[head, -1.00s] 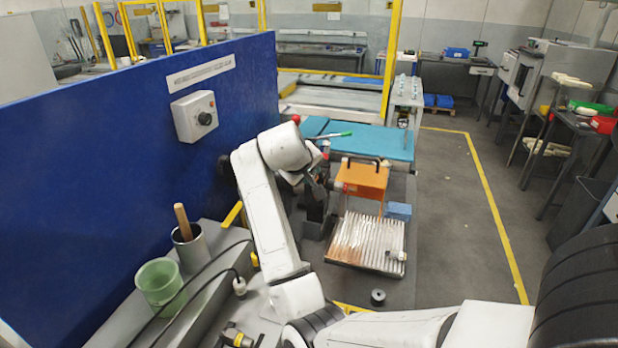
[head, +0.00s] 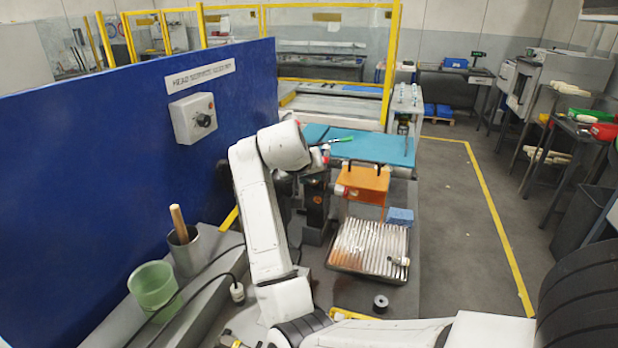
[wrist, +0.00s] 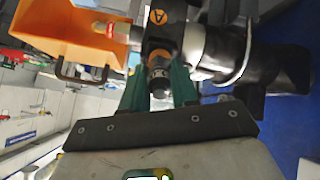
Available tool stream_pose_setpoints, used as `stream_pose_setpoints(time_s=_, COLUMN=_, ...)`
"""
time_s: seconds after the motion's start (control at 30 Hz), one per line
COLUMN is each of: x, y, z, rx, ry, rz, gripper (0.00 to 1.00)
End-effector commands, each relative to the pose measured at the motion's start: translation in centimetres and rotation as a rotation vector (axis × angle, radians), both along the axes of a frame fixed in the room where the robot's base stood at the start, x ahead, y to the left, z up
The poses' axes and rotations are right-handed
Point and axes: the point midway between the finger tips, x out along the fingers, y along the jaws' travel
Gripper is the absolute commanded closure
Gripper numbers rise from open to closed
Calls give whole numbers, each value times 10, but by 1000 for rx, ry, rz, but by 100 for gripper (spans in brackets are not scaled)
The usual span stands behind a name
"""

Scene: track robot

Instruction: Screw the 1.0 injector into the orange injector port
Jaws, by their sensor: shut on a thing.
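In the wrist view, the two green fingers of my gripper (wrist: 158,88) are shut on a small dark cylindrical part, the injector (wrist: 158,76). I cannot read a size on it. Its far end points at a black body (wrist: 165,35) with an orange round "A" mark (wrist: 157,17). An orange ring (wrist: 158,54), apparently the orange port, lies in line with the injector. They look to meet, but I cannot tell whether the threads engage. In the head view, my arm hides the gripper and injector beside the black machine (head: 316,200).
An orange hopper (head: 363,181) sits right beside the machine. A blue panel (head: 120,150) stands left. A green cup (head: 155,283) and a metal cup (head: 187,255) stand front left.

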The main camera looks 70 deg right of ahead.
Motion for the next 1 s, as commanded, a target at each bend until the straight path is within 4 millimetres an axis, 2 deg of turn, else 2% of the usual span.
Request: stream_pose_setpoints(time_s=1.0, x=0, y=0, z=-3, rx=46, ry=-589, rz=-591, gripper=100)
